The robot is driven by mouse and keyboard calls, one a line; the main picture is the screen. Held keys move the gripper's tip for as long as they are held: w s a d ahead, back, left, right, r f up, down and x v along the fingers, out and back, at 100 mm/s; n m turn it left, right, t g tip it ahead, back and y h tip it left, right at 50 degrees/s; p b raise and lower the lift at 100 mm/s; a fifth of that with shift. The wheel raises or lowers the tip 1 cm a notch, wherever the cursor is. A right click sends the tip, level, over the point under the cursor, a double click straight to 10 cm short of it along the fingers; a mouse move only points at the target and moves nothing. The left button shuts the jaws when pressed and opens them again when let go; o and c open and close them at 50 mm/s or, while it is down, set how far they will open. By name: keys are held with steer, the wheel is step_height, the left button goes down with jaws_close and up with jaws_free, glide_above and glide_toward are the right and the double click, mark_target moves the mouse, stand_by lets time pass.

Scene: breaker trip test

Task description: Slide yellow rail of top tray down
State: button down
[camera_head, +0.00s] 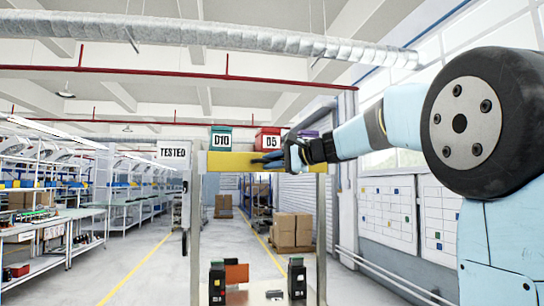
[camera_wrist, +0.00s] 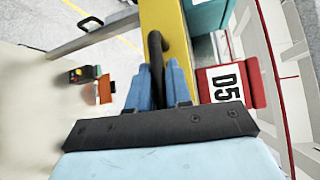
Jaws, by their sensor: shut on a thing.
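The yellow rail (camera_head: 228,163) runs across the front of the top tray, between two upright posts in the head view. In the wrist view the yellow rail (camera_wrist: 172,20) carries a dark curved handle (camera_wrist: 155,48). My gripper (camera_head: 262,161) reaches the rail from the right. In the wrist view its blue fingers (camera_wrist: 158,72) are shut on the dark handle. Above the rail stand a green D10 bin (camera_head: 221,139) and a red D5 bin (camera_head: 267,140). The red D5 bin (camera_wrist: 256,80) also shows beside my fingers. My arm hides the rail's right part.
Below, a pale work surface (camera_wrist: 35,115) bears black breaker-like devices (camera_head: 217,280) (camera_head: 297,280) and an orange block (camera_head: 237,273). A TESTED sign (camera_head: 173,151) stands at left. Cardboard boxes (camera_head: 292,230) sit behind the frame. The space between rail and work surface looks clear.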

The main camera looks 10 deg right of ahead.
steer(key=shift+f, duration=0.45)
steer(key=c, duration=1.5)
jaws_free()
steer(key=o, duration=0.4)
steer(key=shift+w, duration=0.1)
steer(key=shift+c, duration=0.2)
steer(key=shift+r, duration=0.1)
steer(key=shift+s+d+r, duration=0.15)
steer(key=shift+s+d, duration=0.2)
steer(key=v, duration=1.2)
steer(key=shift+s+d, duration=0.2)
steer(key=shift+d, duration=0.15)
